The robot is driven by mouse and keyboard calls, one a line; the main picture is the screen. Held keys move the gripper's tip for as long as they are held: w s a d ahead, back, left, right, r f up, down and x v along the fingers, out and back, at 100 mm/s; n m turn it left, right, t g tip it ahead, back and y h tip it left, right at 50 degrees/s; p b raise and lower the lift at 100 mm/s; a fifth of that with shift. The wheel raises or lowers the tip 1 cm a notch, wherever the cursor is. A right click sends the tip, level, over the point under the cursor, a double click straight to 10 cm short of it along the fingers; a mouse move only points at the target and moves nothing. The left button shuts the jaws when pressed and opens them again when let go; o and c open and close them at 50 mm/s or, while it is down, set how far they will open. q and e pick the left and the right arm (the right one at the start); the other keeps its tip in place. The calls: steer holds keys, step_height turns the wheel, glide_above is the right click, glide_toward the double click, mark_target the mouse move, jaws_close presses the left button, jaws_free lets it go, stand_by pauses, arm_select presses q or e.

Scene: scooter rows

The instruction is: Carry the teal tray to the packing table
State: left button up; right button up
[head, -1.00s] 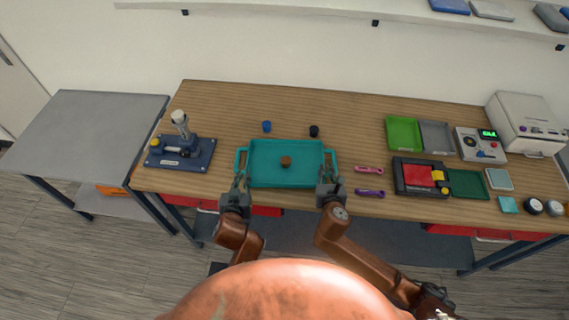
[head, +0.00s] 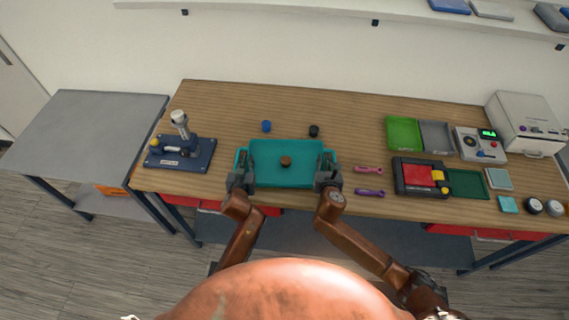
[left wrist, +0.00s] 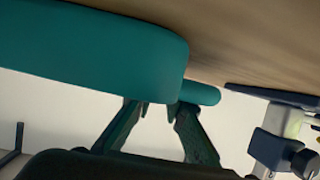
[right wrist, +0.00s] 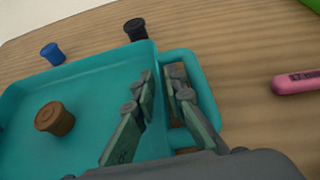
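The teal tray (head: 286,150) lies flat on the wooden workbench, with a handle at each side and a small brown round piece (head: 286,161) inside it. My left gripper (head: 241,180) is at the tray's left handle; in the left wrist view its fingers (left wrist: 160,105) are apart, close to the handle (left wrist: 201,93). My right gripper (head: 328,177) is at the right handle; in the right wrist view its fingers (right wrist: 162,85) are apart over the tray's right side, by the handle (right wrist: 205,95). Neither visibly clamps it. No table is labelled as the packing table.
A bare grey table (head: 85,125) stands left of the workbench (head: 350,105). A blue fixture (head: 180,152) stands left of the tray. Blue (head: 266,126) and black (head: 314,131) pieces lie behind it. Pink (head: 368,169) and purple (head: 370,193) tools lie to its right.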

arm_select(q)
steer(key=shift+c, duration=0.2)
arm_select(e)
steer(key=shift+c, duration=0.2)
arm_select(q)
jaws_close()
arm_select(e)
jaws_close()
arm_select(q)
steer(key=shift+r, duration=0.1)
arm_select(e)
steer(key=shift+r, duration=0.1)
